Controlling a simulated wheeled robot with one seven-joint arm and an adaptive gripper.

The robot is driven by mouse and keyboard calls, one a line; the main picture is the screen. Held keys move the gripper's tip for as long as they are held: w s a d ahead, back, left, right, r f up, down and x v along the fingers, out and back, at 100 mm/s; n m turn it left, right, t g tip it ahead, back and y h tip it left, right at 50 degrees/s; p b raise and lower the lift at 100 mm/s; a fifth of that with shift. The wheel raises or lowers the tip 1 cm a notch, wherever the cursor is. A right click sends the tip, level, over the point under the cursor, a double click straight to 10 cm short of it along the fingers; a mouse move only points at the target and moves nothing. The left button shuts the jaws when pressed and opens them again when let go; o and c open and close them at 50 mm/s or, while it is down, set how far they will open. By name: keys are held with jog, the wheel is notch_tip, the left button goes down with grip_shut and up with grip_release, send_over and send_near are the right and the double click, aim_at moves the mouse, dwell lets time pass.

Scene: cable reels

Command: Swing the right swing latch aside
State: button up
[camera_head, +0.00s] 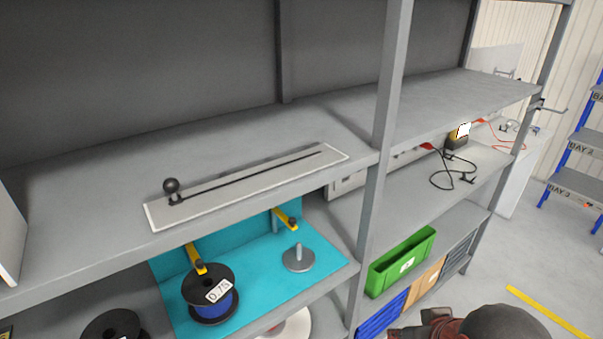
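Dark and reddish parts, likely of my arm, show at the bottom edge; no gripper fingers are visible.
Above the bay, a grey shelf (80,215) carries a slotted plate (245,185) with a black ball knob (171,186). A grey upright (381,130) stands right of the bay. A green bin (402,262) lies beyond it. Open floor (490,262) shows at right.

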jog(key=w+m+t, duration=0.1)
jog(key=w, duration=0.3)
jog(key=w+d+m+t, duration=0.1)
jog(key=w, duration=0.4)
jog(key=w+d+m+t+p, duration=0.1)
jog(key=w, duration=0.4)
jog(key=shift+w+m+h, duration=0.25)
jog(key=shift+m+h, duration=0.15)
grip_shut()
jog(key=w+a+f+m+t+y+p, duration=0.1)
jog(key=w+a+m+t+y, duration=0.15)
jog(key=w, duration=0.55)
jog(key=w+a+f+m+t+y+p, duration=0.1)
jog(key=w+a+m+t, duration=0.15)
jog(key=w, duration=0.55)
jog(key=w+a+f+m+t+y+b, duration=0.1)
jog(key=w+a+f+m+t+y, duration=0.1)
jog(key=w+a, duration=0.5)
jog(key=shift+a+f+m+t+y+b, duration=0.35)
jog(key=shift+a+m+y, duration=0.7)
jog(key=shift+a, duration=1.75)
